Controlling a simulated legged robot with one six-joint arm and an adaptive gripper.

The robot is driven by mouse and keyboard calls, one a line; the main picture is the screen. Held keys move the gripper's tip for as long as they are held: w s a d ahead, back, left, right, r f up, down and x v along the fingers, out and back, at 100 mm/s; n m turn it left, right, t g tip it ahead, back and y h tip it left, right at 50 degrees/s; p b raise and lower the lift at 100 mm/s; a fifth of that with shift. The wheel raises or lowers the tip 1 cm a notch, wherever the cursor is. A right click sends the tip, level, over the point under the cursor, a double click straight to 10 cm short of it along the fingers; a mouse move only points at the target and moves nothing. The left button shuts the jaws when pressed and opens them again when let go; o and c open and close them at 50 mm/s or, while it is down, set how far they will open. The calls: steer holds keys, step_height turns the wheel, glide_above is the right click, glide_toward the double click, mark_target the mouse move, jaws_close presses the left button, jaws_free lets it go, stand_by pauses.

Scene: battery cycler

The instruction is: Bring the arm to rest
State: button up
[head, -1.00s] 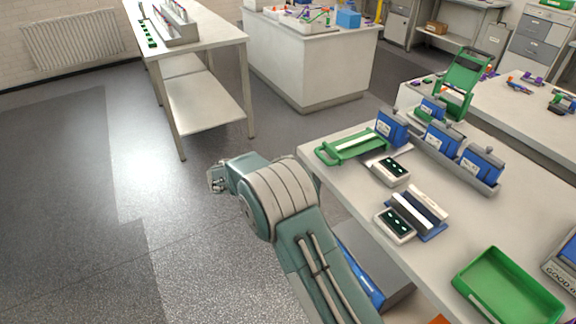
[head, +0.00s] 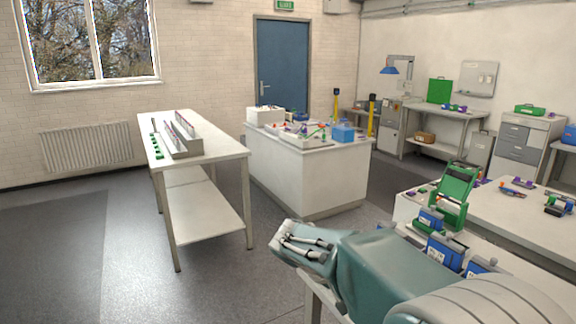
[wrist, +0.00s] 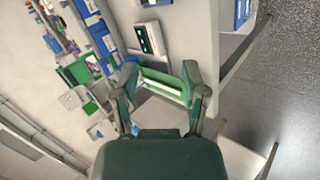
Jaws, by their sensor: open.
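My arm (head: 385,265) is folded across the lower right of the head view, over the near bench. My gripper (wrist: 160,76) shows in the wrist view, with its two dark green fingers spread apart and nothing held between them. A green holder with a white strip (wrist: 165,86) shows beyond and between the fingers, on the bench top. It looks apart from the fingers. The head view does not show the gripper's fingertips, and my arm hides much of the near bench there.
Blue cells (head: 444,250) and a green stand (head: 456,192) are close behind my arm. A white meter (wrist: 144,38) lies on the bench. A two-level table (head: 205,158) and a white island (head: 306,180) stand further off. Grey floor between the tables is clear.

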steer(key=s+d+r+m+t+y, duration=0.1)
steer(key=s+y, duration=0.3)
steer(key=s, duration=0.8)
steer(key=s+d+r+m+t+y, duration=0.1)
steer(key=s+y, duration=0.3)
steer(key=s, duration=0.8)
steer(key=shift+s+r+m+t, duration=0.15)
steer(key=shift+r+m+t, duration=0.25)
steer(key=shift+t, duration=0.1)
